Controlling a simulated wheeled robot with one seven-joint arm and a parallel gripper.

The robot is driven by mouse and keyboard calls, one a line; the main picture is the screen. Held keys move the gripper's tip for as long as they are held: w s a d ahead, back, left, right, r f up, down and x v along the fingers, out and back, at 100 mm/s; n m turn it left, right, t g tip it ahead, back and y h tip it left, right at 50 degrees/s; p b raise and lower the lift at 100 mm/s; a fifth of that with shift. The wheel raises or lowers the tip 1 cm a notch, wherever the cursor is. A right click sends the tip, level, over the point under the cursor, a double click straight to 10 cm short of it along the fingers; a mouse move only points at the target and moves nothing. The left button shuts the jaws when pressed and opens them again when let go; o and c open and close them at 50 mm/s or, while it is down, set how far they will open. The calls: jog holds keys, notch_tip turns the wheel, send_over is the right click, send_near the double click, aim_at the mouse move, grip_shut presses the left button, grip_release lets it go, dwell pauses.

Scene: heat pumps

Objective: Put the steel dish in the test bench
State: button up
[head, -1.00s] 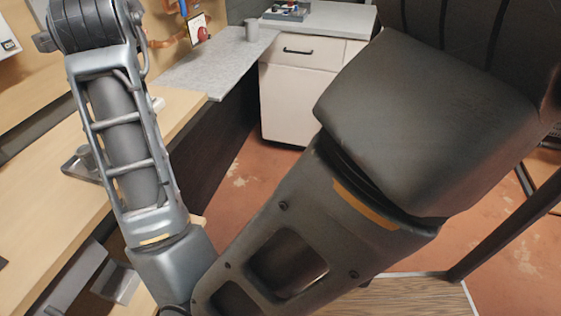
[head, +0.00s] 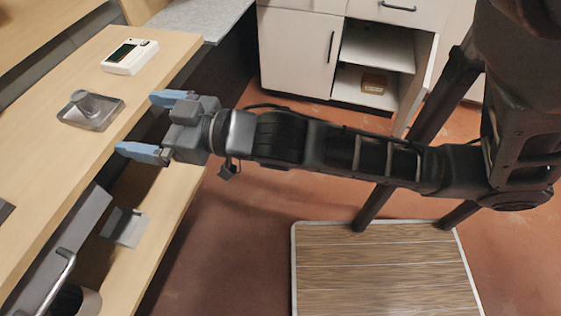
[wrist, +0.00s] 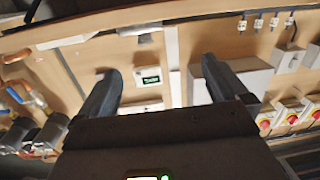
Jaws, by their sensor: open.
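A shallow square steel dish (head: 91,112) lies on the light wooden bench top (head: 55,160) near its front edge, at the left of the head view. A grey rounded piece stands up from it; I cannot tell whether it is part of the dish. My gripper (head: 148,126) is open and empty, its blue fingers pointing left. It appears at the bench's front edge, just right of the dish and apart from it. In the wrist view, my gripper (wrist: 160,70) has nothing between its fingers. I cannot tell for certain which part is the test bench.
A white box with a dark display (head: 130,57) sits behind the dish. A lower wooden shelf (head: 150,225) carries a grey bracket. A white cabinet (head: 296,50) with an open compartment stands at the back. The wrist view shows red-knobbed switches (wrist: 292,117) on the right.

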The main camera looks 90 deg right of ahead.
jog(key=s+a+f+n+y, duration=0.1)
jog(key=s+a+f, duration=0.1)
jog(key=s, duration=0.3)
jog(key=s+a+f+n+g+y, duration=0.1)
jog(key=s+a+f, duration=0.1)
jog(key=s+a, duration=0.2)
jog(key=shift+s+a+f+y, duration=0.25)
jog(key=shift+s+f+y, duration=0.15)
jog(key=shift+s, duration=0.1)
jog(key=shift+g+y, duration=0.4)
jog(key=shift+g, duration=0.2)
jog(key=s+a, duration=0.2)
jog(key=s, duration=0.1)
jog(key=s+a, duration=0.2)
jog(key=s, duration=0.1)
jog(key=s+a, duration=0.2)
jog(key=s, duration=0.2)
jog(key=shift+s, duration=0.1)
jog(key=shift+c, duration=0.3)
